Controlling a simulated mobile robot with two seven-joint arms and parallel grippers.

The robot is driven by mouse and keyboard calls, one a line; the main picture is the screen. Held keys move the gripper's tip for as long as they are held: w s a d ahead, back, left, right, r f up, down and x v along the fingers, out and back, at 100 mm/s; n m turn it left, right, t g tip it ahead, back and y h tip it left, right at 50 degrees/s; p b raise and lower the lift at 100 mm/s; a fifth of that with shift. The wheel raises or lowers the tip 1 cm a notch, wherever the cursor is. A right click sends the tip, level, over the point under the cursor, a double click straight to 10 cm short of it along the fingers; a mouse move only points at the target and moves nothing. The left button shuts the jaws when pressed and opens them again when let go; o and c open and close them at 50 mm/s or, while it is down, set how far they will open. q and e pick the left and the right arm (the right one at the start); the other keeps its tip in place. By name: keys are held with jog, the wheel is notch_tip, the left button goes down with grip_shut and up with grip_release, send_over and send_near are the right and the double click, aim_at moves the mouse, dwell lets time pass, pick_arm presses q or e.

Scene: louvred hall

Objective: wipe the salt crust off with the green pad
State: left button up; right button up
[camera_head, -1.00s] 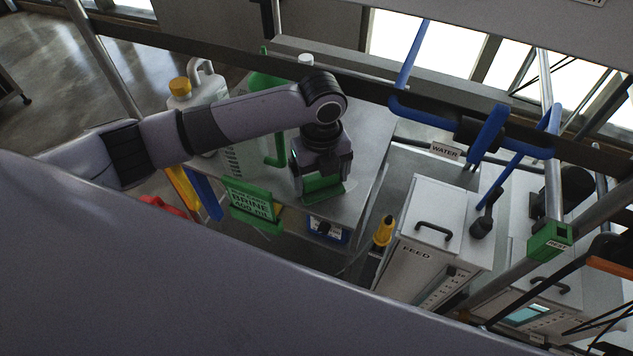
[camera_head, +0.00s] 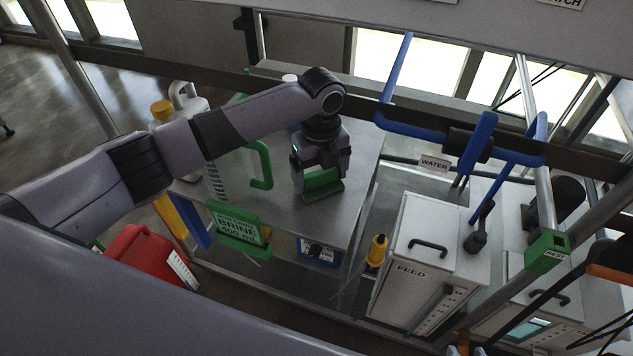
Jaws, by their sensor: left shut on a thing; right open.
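My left gripper (camera_head: 320,176) points down over the grey table top (camera_head: 285,215), near its right side. It is shut on the green pad (camera_head: 323,191), which is low at the table surface. I cannot tell whether the pad touches the table. I cannot make out any salt crust; the gripper and pad hide part of the surface.
On the table's left stand a white jug with a yellow cap (camera_head: 163,111) and a clear jug with a green handle (camera_head: 262,165). A green brine sign (camera_head: 238,228) hangs at the front edge. Right are the FEED cabinet (camera_head: 420,250) and blue bars (camera_head: 480,143).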

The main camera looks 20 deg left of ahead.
pick_arm(q)
jog(key=shift+w+b, duration=0.35)
jog(key=shift+w, duration=0.55)
notch_tip(320, 180, up, 4)
jog(key=p, duration=0.3)
jog(key=shift+f+p, duration=0.2)
jog(key=shift+p, duration=0.15)
jog(key=shift+r, duration=1.2)
jog(key=shift+r, duration=0.1)
